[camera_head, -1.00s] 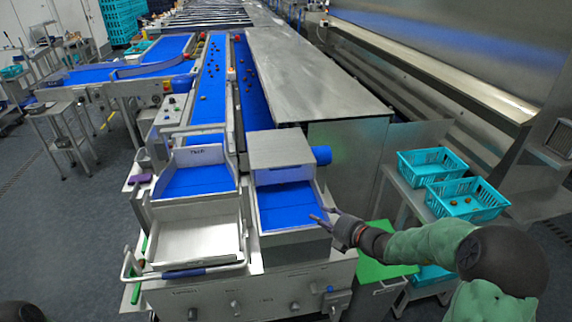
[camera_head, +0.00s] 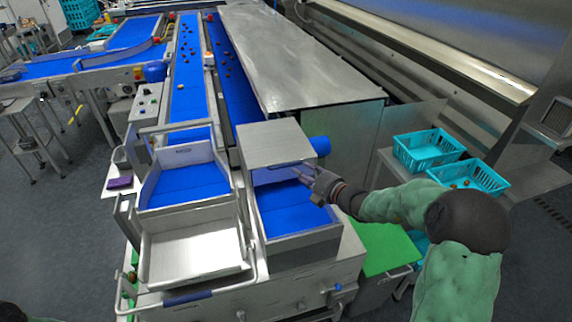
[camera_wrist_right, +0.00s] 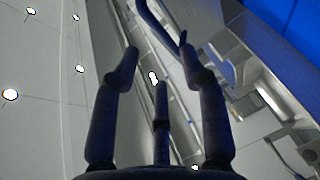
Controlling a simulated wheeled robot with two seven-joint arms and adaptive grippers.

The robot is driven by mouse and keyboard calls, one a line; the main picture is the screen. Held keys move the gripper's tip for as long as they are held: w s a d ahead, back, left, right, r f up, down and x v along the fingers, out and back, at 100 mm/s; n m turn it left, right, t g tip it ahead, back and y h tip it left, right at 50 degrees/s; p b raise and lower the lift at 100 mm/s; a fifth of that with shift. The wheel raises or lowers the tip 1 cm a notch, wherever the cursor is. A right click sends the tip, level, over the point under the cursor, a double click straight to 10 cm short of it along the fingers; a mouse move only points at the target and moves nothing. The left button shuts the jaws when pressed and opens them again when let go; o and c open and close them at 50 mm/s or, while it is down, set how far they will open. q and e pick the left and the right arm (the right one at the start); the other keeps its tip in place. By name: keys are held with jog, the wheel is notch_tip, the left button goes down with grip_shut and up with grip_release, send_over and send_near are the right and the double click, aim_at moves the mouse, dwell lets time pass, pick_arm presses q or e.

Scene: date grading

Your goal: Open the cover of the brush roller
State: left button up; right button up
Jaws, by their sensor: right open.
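The brush roller's cover (camera_head: 275,143) is a grey metal box top over the right-hand blue chute (camera_head: 290,210); it looks closed. A blue cylinder end (camera_head: 320,146) sticks out at its right side. My right gripper (camera_head: 303,171) is at the front right edge of the cover, just above the chute. Its fingers (camera_wrist_right: 160,75) are spread with nothing between them in the right wrist view. Whether a finger touches the cover edge, I cannot tell. My left gripper is not in view.
A metal tray (camera_head: 196,252) and a second blue chute (camera_head: 185,185) stand to the left. A green-topped cabinet (camera_head: 385,250) and turquoise baskets (camera_head: 428,150) are to the right. A long metal hood (camera_head: 290,60) lies behind the cover.

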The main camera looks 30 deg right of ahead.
aim_at(288, 165)
jog(key=b+x, duration=0.1)
jog(key=x, duration=0.7)
jog(key=shift+w+a+f, duration=0.1)
jog(key=shift+w+f, duration=0.05)
jog(key=shift+w, duration=0.05)
grip_shut()
